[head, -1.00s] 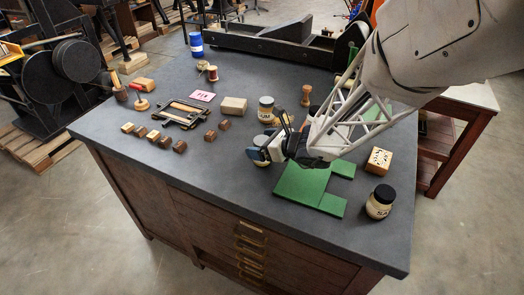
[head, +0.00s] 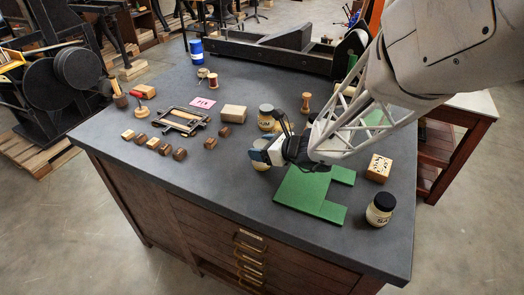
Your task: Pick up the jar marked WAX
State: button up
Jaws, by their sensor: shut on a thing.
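The green board (head: 311,195) lies flat below my gripper. A wooden block with dark marks (head: 378,168) is to the right, a plain block (head: 233,113) to the left. Several small blocks (head: 153,143) and a framed tool (head: 182,120) lie farther left. The bench front is clear.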

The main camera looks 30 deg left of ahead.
notch_tip(320, 180, up, 3)
jog(key=shift+f, duration=0.2)
jog(key=s+d+r, duration=0.1)
jog(key=s+d, duration=0.9)
jog(key=s, duration=0.2)
jog(key=shift+d, duration=0.3)
jog(key=shift+d, duration=0.15)
dwell(0.3)
